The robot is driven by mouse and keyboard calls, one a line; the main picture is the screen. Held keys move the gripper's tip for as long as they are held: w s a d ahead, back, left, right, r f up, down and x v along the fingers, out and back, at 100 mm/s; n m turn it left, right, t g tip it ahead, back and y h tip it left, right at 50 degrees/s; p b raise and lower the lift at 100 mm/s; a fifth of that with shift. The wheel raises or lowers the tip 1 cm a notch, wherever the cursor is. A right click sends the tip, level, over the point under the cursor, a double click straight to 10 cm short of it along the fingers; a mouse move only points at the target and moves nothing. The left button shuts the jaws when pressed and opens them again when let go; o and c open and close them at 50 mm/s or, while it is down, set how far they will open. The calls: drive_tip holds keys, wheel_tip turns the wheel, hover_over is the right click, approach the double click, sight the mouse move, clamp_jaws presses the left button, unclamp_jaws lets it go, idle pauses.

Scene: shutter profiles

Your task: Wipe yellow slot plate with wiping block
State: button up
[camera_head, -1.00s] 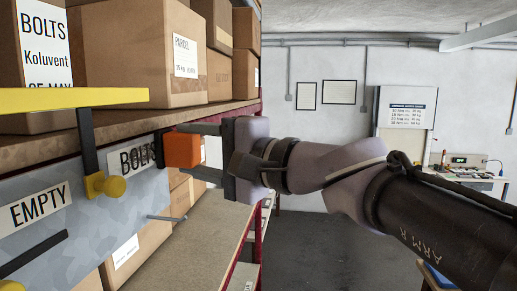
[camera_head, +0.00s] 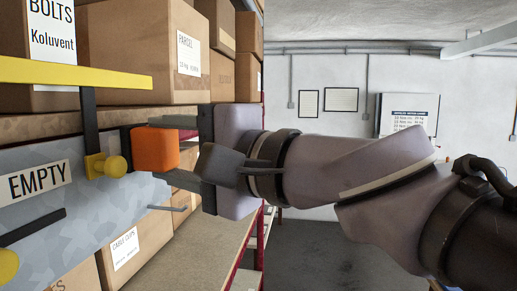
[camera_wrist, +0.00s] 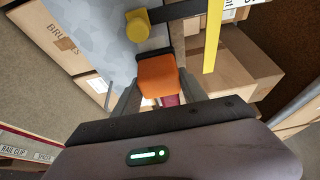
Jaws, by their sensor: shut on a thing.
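My gripper (camera_head: 160,150) is shut on the wiping block (camera_head: 154,149), an orange block with a black pad on its left face. The pad is close to the grey mottled panel, beside a yellow knob (camera_head: 115,166); I cannot tell whether it touches. In the wrist view, the orange block (camera_wrist: 158,77) sits between my fingers, just below the yellow knob (camera_wrist: 137,28). A yellow bar (camera_head: 70,74) runs above the panel. No separate yellow plate with slots is clearly visible; I cannot tell which yellow part it is.
The grey panel (camera_head: 60,222) bears an EMPTY label (camera_head: 38,183) and a dark slot (camera_head: 30,228). A thin rod (camera_head: 167,208) sticks out below the block. Cartons (camera_head: 145,50) fill the shelves behind. Open floor (camera_head: 330,250) lies to the right.

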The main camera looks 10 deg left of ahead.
sight(135, 150)
drive_tip(key=shift+s+a+f+b, duration=0.15)
drive_tip(key=shift+s+b, duration=0.15)
drive_tip(key=shift+s, duration=1.4)
drive_tip(key=shift+w+b, duration=0.4)
drive_tip(key=shift+b, duration=0.3)
drive_tip(key=shift+w+d+b, duration=0.15)
drive_tip(key=shift+w+b, duration=0.15)
drive_tip(key=shift+w, duration=0.85)
drive_tip(key=shift+w+d+b, duration=0.1)
drive_tip(key=shift+w+b, duration=0.15)
drive_tip(key=shift+w, duration=0.9)
drive_tip(key=w, duration=0.6)
drive_tip(key=shift+d, duration=0.15)
drive_tip(key=shift+s+d+b, duration=0.15)
drive_tip(key=shift+d+b, duration=0.4)
drive_tip(key=shift+d, duration=0.9)
drive_tip(key=shift+s+d+b, duration=0.1)
drive_tip(key=shift+d+b, duration=0.4)
drive_tip(key=shift+d, duration=0.95)
